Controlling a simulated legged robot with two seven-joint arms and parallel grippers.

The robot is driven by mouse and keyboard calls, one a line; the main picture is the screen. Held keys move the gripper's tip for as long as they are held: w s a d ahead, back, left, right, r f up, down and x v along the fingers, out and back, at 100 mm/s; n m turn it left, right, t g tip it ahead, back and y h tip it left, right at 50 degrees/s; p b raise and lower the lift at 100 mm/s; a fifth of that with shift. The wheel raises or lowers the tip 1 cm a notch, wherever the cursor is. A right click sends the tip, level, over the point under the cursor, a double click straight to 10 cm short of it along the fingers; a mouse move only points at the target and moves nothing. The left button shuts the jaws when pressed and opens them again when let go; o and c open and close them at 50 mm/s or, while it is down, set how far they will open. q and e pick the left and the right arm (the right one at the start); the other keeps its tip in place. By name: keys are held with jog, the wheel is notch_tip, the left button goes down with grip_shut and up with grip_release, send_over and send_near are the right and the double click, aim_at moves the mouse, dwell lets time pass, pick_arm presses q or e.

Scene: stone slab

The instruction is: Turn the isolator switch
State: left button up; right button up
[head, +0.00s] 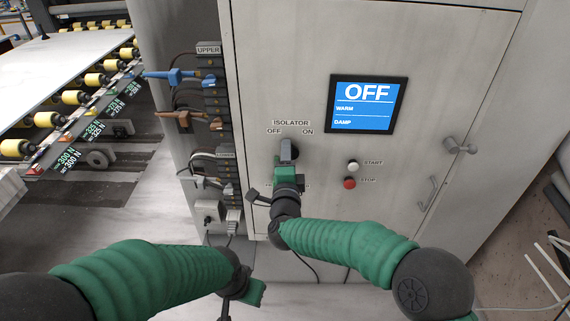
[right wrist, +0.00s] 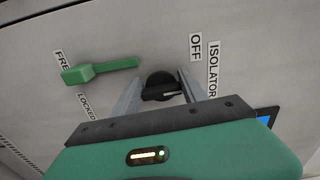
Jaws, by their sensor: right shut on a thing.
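The isolator switch (head: 295,151) is a black rotary knob on the cabinet front, under the ISOLATOR label with OFF at left and ON at right. My right gripper (head: 287,152) is at the knob and covers much of it in the head view. In the right wrist view the knob (right wrist: 158,80) sits between the two grey fingers of my right gripper (right wrist: 160,88), which is shut on it. A pale line on the knob's grip points toward the right finger, on the OFF label's side. My left gripper (head: 241,290) hangs low at the lower left, away from the cabinet front; its opening is unclear.
The screen (head: 366,103) reads OFF, WARM, DAMP. A white START button (head: 353,165) and red STOP button (head: 349,183) are right of the switch. A green lever (right wrist: 95,70) lies beside it, near FREE and LOCKED labels. Cables and connectors (head: 180,76) line the cabinet's left side.

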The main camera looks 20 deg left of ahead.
jog(key=n+b, duration=0.1)
jog(key=f+n+b, duration=0.1)
jog(key=n, duration=0.1)
jog(key=shift+w+d+n, duration=0.1)
jog(key=shift+d+n, duration=0.1)
jog(key=shift+n, duration=0.1)
jog(key=n, duration=0.2)
jog(key=shift+n+b, duration=0.3)
jog(key=shift+r+n, duration=0.1)
jog(key=shift+n, duration=0.4)
jog(key=shift+d, duration=0.1)
jog(key=shift+w+r, duration=0.1)
jog(key=o, duration=1.1)
jog(key=shift+c, duration=0.2)
jog(key=shift+o, duration=1.5)
jog(key=shift+d, duration=0.1)
